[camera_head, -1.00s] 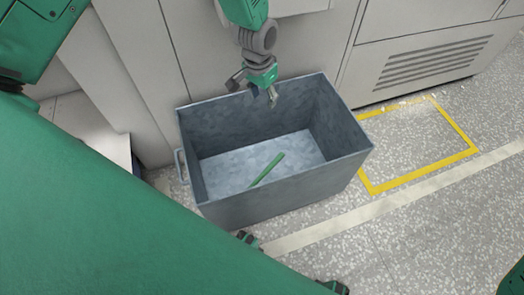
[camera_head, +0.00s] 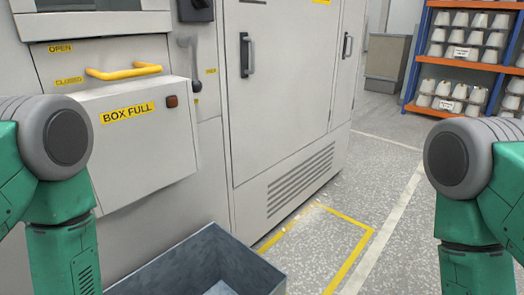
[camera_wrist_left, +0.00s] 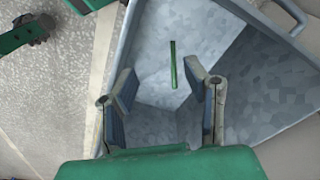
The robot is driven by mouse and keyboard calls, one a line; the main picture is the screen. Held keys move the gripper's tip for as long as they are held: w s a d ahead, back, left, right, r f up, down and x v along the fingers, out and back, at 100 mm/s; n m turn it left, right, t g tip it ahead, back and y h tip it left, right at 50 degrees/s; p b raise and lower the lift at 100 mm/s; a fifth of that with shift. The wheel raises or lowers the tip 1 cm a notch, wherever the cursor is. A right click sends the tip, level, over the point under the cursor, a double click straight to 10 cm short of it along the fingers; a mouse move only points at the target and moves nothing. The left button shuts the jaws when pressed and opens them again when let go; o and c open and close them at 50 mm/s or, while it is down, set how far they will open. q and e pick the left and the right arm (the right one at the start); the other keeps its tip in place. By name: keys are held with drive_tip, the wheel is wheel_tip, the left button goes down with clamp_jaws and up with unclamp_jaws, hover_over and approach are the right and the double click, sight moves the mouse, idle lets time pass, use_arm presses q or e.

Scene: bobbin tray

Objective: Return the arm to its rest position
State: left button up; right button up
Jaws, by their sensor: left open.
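My left gripper (camera_wrist_left: 165,90) is open and empty in the left wrist view, its two fingers spread above the grey metal bin (camera_wrist_left: 122,40). A green stick (camera_wrist_left: 173,65) lies on the bin floor and shows beyond the fingertips, apart from them. In the head view only the top of the bin (camera_head: 255,258) shows at the bottom edge, and the stick is out of sight. Both my arms stand at the left and right edges of the head view. Neither gripper shows in the head view.
A grey machine carries a yellow handle (camera_head: 124,72) and a "BOX FULL" panel (camera_head: 150,130) behind the bin. A yellow floor outline (camera_head: 350,258) encloses bare floor to the right. A shelf rack (camera_head: 470,65) with several white bobbins stands at the far right.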

use_arm(q)
drive_tip(key=s, duration=0.8)
wheel_tip(320, 180, up, 15)
drive_tip(key=p, duration=1.3)
drive_tip(key=shift+s+a+p, duration=0.25)
drive_tip(key=shift+a+p, duration=0.15)
drive_tip(key=shift+f, duration=0.15)
